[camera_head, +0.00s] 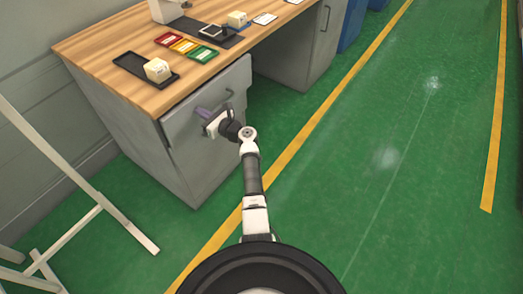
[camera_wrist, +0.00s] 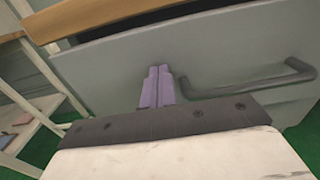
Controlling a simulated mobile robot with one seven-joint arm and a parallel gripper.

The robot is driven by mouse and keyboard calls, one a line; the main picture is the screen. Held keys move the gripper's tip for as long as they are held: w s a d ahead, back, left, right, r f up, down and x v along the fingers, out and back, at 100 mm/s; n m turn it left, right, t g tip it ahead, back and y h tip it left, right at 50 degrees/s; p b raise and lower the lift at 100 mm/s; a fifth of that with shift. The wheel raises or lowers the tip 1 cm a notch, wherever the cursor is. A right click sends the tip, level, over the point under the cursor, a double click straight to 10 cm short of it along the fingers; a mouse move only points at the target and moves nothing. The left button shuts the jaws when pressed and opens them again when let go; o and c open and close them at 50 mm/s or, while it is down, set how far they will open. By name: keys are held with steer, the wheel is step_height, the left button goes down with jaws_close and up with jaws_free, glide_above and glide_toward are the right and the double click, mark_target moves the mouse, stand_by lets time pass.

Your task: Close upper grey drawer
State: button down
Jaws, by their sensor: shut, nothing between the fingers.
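The upper grey drawer (camera_head: 180,117) is at the top of the grey cabinet under the wooden desktop. Its front (camera_wrist: 110,65) fills much of the wrist view, with a dark bar handle (camera_wrist: 250,78) on the right. A dark gap shows between the front's top edge and the desktop; how far the drawer stands out is hard to tell. My gripper (camera_head: 200,111) is at the drawer front, left of the handle. Its purple fingers (camera_wrist: 157,80) are together and empty, pointing at the front. I cannot tell whether they touch it.
The wooden desktop (camera_head: 110,47) holds a black tray (camera_head: 130,64) with a cream box (camera_head: 158,70), coloured trays (camera_head: 187,47) and other items. A white frame (camera_head: 95,210) stands at the left. Green floor (camera_head: 370,190) to the right is clear.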

mark_target(194, 107)
steer(key=x, duration=0.1)
steer(key=b+x, duration=0.1)
steer(key=x, duration=0.2)
steer(key=shift+r, duration=0.3)
